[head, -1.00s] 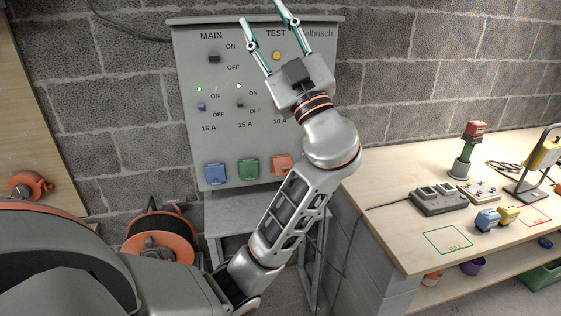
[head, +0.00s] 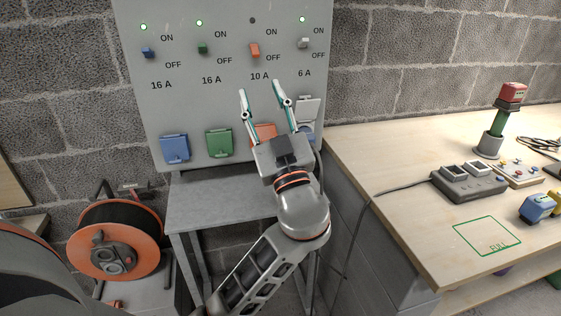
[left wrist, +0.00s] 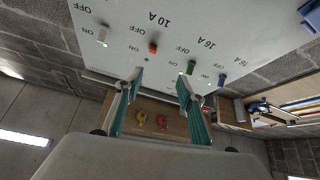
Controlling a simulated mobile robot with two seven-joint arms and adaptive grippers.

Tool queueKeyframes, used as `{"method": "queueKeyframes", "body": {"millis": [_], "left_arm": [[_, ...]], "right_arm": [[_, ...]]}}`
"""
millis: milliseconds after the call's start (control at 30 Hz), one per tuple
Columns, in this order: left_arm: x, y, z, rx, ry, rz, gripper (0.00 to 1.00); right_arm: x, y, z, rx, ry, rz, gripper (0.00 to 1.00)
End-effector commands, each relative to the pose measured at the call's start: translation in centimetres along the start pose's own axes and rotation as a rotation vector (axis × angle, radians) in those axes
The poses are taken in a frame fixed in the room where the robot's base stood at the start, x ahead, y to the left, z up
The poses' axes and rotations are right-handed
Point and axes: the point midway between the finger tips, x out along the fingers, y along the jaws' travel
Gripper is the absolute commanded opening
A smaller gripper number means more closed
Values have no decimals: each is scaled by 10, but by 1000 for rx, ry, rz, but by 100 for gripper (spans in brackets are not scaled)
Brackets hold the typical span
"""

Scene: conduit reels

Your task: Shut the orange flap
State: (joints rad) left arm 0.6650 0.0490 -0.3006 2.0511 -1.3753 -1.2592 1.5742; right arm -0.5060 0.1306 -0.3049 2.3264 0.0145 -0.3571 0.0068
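The orange flap (head: 264,131) is on the low edge of the grey panel, under the 10 A label, in the head view. My left gripper partly hides it, so I cannot tell if it is fully shut. My left gripper (head: 259,90) is open and empty, its two fingers pointing up in front of the panel on either side of the flap in the picture. It also shows in the left wrist view (left wrist: 160,78), its fingers apart before the panel. Contact with the panel cannot be told. My right gripper is not in view.
Blue (head: 175,148) and green (head: 219,143) flaps are down to the left. A white flap (head: 308,109) stands raised to the right. The lamp above 10 A (head: 252,20) is dark. A workbench (head: 400,215) stands right, a cable reel (head: 113,242) left.

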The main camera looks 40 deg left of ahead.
Motion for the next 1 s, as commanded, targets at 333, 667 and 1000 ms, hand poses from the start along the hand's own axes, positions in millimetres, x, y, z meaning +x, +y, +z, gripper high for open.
{"method": "queueKeyframes", "body": {"millis": [333,667,1000], "left_arm": [[-102,-25,190,194,-180,81,39],[-80,-24,194,195,-177,80,39],[-35,-21,205,198,-179,82,39]], "right_arm": [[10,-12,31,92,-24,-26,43],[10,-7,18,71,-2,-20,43],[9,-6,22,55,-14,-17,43]]}}
